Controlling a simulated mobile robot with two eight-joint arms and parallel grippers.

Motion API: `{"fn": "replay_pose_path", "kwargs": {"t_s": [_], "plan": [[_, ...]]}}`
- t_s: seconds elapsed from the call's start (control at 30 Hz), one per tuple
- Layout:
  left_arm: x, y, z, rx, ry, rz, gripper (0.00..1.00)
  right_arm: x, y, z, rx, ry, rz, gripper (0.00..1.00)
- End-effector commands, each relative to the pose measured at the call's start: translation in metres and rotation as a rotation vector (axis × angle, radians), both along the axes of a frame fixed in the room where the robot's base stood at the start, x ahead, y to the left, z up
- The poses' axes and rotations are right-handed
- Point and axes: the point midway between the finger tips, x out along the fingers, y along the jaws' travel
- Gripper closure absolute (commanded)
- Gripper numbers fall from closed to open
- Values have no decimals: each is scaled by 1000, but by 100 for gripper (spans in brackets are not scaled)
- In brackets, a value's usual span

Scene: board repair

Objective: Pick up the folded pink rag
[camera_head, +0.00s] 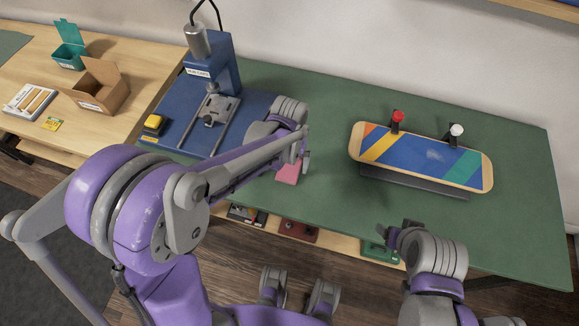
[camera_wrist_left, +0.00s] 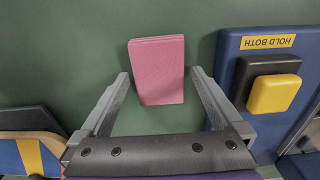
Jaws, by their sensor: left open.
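The folded pink rag (camera_head: 288,172) lies flat on the green mat of the bench, partly hidden behind my left gripper in the head view. In the left wrist view the rag (camera_wrist_left: 157,70) shows as a pink rectangle, slightly tilted. My left gripper (camera_head: 303,155) is over the rag. In the left wrist view my left gripper (camera_wrist_left: 160,82) is open, with one finger on each side of the rag and a gap of green mat at both sides. My right gripper (camera_head: 392,238) is at the bench's front edge; its jaws are not clear.
A blue press (camera_head: 212,68) with a yellow button (camera_head: 154,124) stands left of the rag. A striped skateboard deck (camera_head: 420,157) sits on a dark stand to the right. Bins (camera_head: 297,231) are on a shelf below the front edge. Green mat (camera_head: 330,100) behind is clear.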

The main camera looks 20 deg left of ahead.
Motion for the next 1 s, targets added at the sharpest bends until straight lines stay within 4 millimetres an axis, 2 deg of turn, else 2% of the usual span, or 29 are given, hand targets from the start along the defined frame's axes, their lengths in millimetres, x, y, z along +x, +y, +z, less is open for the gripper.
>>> {"fn": "replay_pose_path", "kwargs": {"t_s": [0.1,0.3,0.6,0.7,0.73,0.77,1.0], "plan": [[0,0,-6,0,0,0,0,0,0,-1,0,0,0,30],[0,0,-6,0,0,0,2,0,0,0,0,0,0,30],[0,0,-5,0,0,0,56,0,0,0,0,0,0,30],[0,0,-5,0,0,0,73,0,0,0,0,0,0,30],[0,0,-5,0,0,0,73,0,0,0,0,0,0,30],[0,0,-5,0,0,0,81,0,0,0,0,0,0,30],[0,0,1,0,0,0,81,0,0,0,0,0,0,30]]}}
